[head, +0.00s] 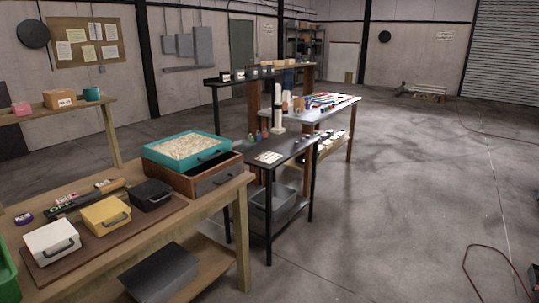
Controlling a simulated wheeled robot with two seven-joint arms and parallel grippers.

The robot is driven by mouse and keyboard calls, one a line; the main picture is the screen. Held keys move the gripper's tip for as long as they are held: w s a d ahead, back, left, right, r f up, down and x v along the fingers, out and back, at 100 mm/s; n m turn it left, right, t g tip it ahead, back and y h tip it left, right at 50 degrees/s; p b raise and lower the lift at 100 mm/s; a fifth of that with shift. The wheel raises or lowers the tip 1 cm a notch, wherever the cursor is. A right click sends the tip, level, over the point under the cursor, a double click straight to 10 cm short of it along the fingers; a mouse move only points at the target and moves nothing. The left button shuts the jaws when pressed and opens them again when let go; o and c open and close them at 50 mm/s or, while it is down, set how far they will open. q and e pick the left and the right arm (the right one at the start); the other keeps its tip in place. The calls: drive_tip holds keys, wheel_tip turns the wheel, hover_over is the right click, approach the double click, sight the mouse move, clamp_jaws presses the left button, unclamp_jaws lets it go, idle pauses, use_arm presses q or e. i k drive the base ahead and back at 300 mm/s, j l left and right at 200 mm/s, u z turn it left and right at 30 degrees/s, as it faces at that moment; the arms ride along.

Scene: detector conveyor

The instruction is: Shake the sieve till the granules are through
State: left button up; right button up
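A teal-framed sieve (218,143) rests on top of a wooden box (182,182) at the right end of the near workbench. Pale granules (186,146) fill the sieve in a broad layer. A dark handle is on the sieve's right front side. The inside of the wooden box is mostly hidden under the sieve, so I cannot tell what is in it. Neither of my grippers is in view.
On the workbench (216,204), white (50,241), yellow (105,214) and black (151,194) handled boxes stand on a brown board. A green bin edge (6,275) shows at far left. A dark table (290,150) stands behind. The floor (400,210) at right is mostly clear.

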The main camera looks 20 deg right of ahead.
sight(181, 153)
drive_tip(key=z, duration=0.25)
drive_tip(key=i+l+u, duration=0.2)
drive_tip(key=u, duration=0.3)
drive_tip(key=i+l+u, duration=0.25)
drive_tip(key=u, duration=0.25)
drive_tip(key=i+l, duration=0.2)
drive_tip(key=l, duration=0.15)
drive_tip(key=i+l+u, duration=0.1)
drive_tip(key=l, duration=0.25)
drive_tip(key=i+l, duration=0.2)
drive_tip(key=l, duration=0.2)
drive_tip(key=i+l+u, duration=0.1)
drive_tip(key=l, duration=0.25)
drive_tip(key=i+l, duration=0.25)
drive_tip(key=l, duration=0.15)
drive_tip(key=i+l+u, duration=0.1)
drive_tip(key=l, duration=0.3)
